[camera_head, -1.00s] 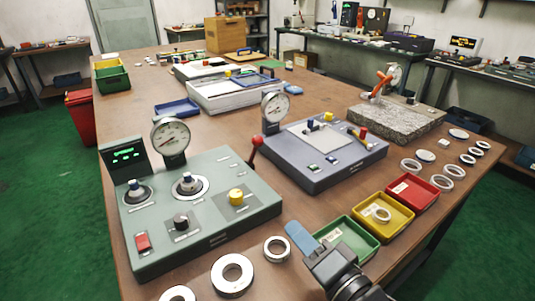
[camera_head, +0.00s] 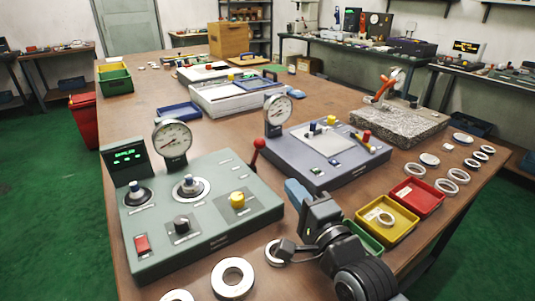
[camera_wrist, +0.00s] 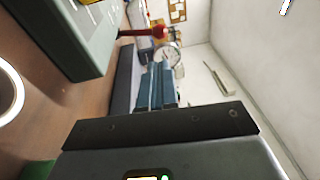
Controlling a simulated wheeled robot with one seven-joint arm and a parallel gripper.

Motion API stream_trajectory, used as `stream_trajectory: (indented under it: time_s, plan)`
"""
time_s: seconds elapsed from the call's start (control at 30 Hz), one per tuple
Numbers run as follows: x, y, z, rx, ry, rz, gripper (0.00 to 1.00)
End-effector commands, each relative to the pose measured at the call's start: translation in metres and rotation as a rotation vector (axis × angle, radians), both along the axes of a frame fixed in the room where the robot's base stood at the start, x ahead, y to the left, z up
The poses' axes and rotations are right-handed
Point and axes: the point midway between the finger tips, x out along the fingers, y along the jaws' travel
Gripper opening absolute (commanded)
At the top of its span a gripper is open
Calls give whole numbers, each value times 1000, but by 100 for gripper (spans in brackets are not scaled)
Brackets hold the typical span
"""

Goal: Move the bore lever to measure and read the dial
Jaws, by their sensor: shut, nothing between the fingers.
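A green-grey gauge station (camera_head: 155,245) stands at the front left of the bench. A lever with a red knob (camera_head: 257,146) rises at its back right edge; it also shows in the wrist view (camera_wrist: 157,31). The station's round dial (camera_head: 171,138) stands at the back; its reading is too small to tell. A steel ring (camera_head: 203,190) sits around a blue-topped post on the station. My gripper (camera_head: 294,190), with blue fingers, is shut and empty, right of the station and apart from the lever. Its fingers (camera_wrist: 160,84) point toward the lever's side in the wrist view.
A blue-grey station (camera_head: 325,180) with a second dial (camera_head: 279,109) stands close behind my gripper. Yellow (camera_head: 393,233) and red (camera_head: 430,201) trays lie to the right. Loose rings (camera_head: 232,278) lie along the front edge. A granite block (camera_head: 405,128) stands further back.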

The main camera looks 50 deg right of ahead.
Motion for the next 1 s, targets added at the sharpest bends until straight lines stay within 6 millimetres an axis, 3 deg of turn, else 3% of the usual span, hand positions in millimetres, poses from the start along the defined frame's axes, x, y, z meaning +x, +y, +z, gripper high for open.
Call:
stream_trajectory:
  time_s: [0.6,0.8,1.0]
  plan:
    - [93,-42,11,-2,-1,1,0]
    - [114,-52,12,-2,-1,0,0]
    - [120,-55,12,0,-1,0,0]
